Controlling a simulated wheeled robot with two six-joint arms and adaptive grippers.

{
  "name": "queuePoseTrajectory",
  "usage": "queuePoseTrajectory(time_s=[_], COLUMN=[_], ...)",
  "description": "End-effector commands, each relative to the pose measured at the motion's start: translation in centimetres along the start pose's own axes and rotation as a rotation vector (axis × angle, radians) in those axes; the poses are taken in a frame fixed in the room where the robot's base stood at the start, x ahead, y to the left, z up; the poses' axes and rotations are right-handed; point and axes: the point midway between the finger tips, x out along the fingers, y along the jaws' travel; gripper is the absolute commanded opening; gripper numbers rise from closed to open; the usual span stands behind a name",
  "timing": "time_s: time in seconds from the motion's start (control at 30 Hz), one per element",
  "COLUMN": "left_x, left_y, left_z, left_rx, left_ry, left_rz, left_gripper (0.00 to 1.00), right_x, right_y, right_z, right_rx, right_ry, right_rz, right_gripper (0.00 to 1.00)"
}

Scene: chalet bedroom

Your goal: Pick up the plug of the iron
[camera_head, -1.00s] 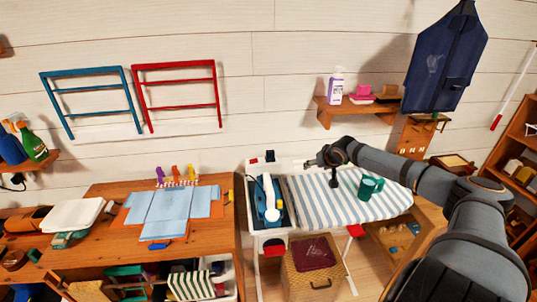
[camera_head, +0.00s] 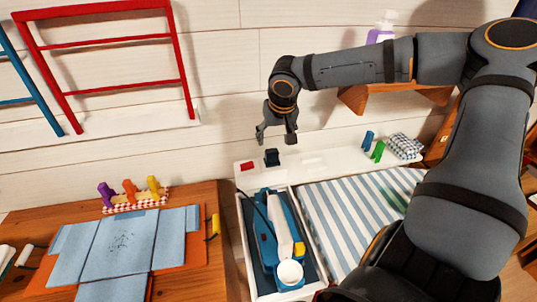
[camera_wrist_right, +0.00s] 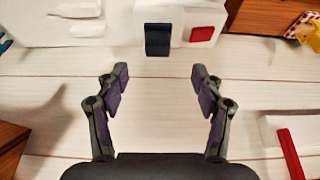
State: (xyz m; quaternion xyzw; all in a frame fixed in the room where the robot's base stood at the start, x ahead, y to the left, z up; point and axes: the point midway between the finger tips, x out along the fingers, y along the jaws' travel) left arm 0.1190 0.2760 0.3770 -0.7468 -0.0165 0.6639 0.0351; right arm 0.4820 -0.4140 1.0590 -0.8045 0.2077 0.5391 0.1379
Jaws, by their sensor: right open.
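The blue and white iron (camera_head: 267,243) lies in a tray (camera_head: 244,262) at the left end of the striped ironing board (camera_head: 340,215). A thin dark cord shows at the iron's left side. A small dark block (camera_head: 272,157), which looks like the plug, stands on the white back ledge beside a red piece (camera_head: 247,166). My right gripper (camera_head: 276,138) is open and empty, just above and behind the block, apart from it. In the right wrist view the dark block (camera_wrist_right: 158,40) is ahead of the open fingers (camera_wrist_right: 160,80), roughly centred between them. My left gripper is out of view.
A wooden table (camera_head: 190,265) with folded blue cloth (camera_head: 120,245) and coloured figures (camera_head: 130,193) is on the left. Blue and green pegs (camera_head: 377,151) and a checked cloth (camera_head: 404,146) lie on the ledge's right. The plank wall is close behind the gripper.

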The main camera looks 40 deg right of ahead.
Motion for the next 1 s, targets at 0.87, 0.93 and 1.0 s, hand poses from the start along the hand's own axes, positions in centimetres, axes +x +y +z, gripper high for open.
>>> queuePoseTrajectory(time_s=[0.87,0.93,1.0], left_x=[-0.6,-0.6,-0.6], left_y=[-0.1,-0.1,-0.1], left_z=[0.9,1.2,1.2], left_rx=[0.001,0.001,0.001], left_ry=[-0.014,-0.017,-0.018], left_rz=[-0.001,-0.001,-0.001], left_gripper=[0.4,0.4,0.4], right_x=[9.8,10.3,10.5], right_y=[0.5,0.5,0.4], right_z=[-1.2,-1.2,-1.2], right_rx=[-0.001,0.0,0.0], right_ry=[-0.001,0.0,0.002], right_rz=[0.002,0.0,-0.002], right_gripper=[0.68,0.68,0.68])
